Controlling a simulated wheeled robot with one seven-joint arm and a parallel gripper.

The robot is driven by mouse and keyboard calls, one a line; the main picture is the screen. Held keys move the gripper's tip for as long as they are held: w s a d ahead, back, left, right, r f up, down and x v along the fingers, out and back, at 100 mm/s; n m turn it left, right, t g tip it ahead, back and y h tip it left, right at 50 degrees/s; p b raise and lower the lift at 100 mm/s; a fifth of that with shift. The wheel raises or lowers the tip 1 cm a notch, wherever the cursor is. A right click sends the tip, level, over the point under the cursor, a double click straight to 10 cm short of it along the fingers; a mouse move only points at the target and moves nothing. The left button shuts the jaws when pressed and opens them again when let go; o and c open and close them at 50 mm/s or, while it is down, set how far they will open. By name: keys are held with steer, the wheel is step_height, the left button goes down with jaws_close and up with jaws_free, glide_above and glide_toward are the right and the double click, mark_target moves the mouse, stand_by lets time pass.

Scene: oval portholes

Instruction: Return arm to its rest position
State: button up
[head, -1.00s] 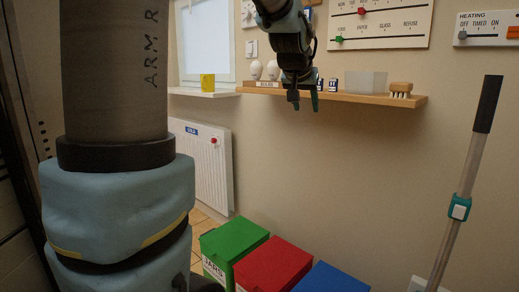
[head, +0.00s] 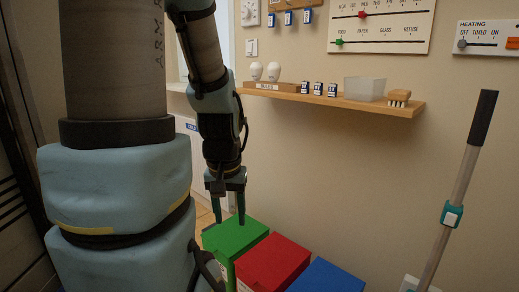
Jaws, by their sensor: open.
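My gripper (head: 230,218) hangs pointing down, left of the middle in the head view. Its two fingers are apart, with nothing seen between them. In the picture the fingertips overlap the back of the green box (head: 238,240); I cannot tell how far above or behind it they are. My arm runs up from the gripper beside my large upper link at the left, and it hides much of the window and radiator.
A wooden shelf (head: 318,97) on the wall holds bulbs, small labelled blocks, a frosted container (head: 365,89) and a brush (head: 398,98). A red box (head: 273,262) and blue box (head: 327,277) stand beside the green one. A pole (head: 462,190) leans at right.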

step_height(320, 180, up, 10)
steer(key=p, duration=0.8)
steer(key=shift+r+p, duration=0.25)
steer(key=shift+p, duration=0.05)
